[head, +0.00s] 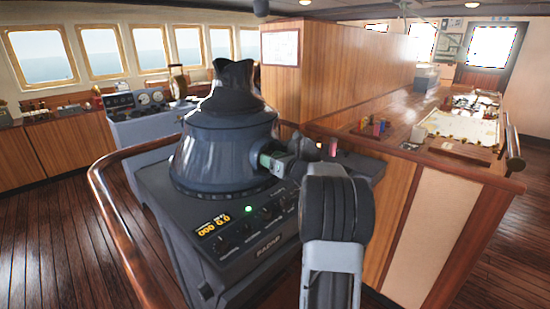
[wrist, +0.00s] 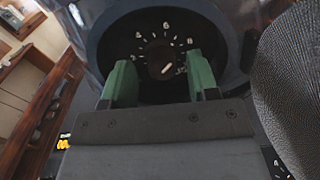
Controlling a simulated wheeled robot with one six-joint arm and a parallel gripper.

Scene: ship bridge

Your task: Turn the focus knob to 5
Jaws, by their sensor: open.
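The focus knob (wrist: 162,64) is a small dark round knob in the wrist view, inside a dark recess with a ring of white ticks and numbers. A 6 stands near the top of the ring and an 8 at upper right. A short white line shows on the knob's lower right part; I cannot tell which number it marks. My gripper (wrist: 159,60) is open, with one green finger on each side of the knob and gaps visible. In the head view my gripper (head: 268,161) is at the lower right side of the dark radar hood (head: 222,145), and the knob is hidden.
The radar console (head: 262,228) under the hood has an orange display and several small knobs. A wooden handrail (head: 105,200) curves around it. A chart table (head: 455,130) stands at the right. Wooden floor (head: 50,235) is clear at the left.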

